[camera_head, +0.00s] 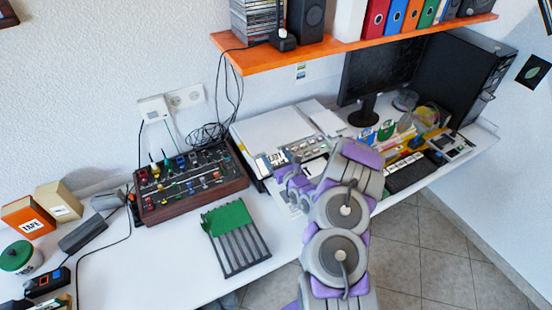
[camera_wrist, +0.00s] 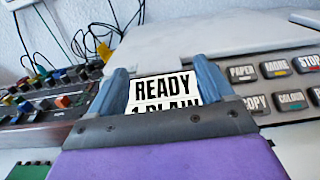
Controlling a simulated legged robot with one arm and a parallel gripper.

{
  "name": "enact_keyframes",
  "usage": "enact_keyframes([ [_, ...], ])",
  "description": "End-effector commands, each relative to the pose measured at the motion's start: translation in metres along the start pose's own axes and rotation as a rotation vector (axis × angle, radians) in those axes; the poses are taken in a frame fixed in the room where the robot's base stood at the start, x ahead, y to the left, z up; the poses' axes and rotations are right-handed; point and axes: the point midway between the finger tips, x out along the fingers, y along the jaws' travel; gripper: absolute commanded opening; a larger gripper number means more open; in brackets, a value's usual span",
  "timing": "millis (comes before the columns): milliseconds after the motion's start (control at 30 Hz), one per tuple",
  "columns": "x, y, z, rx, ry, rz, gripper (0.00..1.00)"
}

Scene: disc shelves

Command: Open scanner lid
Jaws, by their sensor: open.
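The scanner (camera_head: 308,147) is a white flat machine on the desk, with a button panel along its front. Its pale lid (camera_head: 268,127) lies flat and looks closed; the lid also spans the upper part of the wrist view (camera_wrist: 200,32). My gripper (camera_head: 284,172) is at the scanner's front left corner. In the wrist view my gripper (camera_wrist: 162,78) is open, and its two blue-grey fingers frame the small display (camera_wrist: 160,90) reading "READY 1 PLAIN". Nothing is seen between the fingers. Whether they touch the scanner cannot be told.
A mixer box (camera_head: 190,183) with knobs stands left of the scanner. A green and grey rack (camera_head: 236,240) lies in front. An orange shelf (camera_head: 350,45) hangs above the desk behind the scanner. A monitor (camera_head: 380,72) and keyboard (camera_head: 410,172) are to the right.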

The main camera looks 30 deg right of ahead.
Motion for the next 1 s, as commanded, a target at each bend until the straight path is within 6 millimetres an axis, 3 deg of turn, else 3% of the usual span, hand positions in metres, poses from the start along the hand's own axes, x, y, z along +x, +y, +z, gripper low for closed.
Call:
enact_keyframes([
  [300, 0.0024, -0.0008, 0.0004, 0.002, -0.001, 0.0, 0.81],
  [1000, 0.0022, -0.0015, 0.0005, 0.001, -0.002, -0.001, 0.14],
])
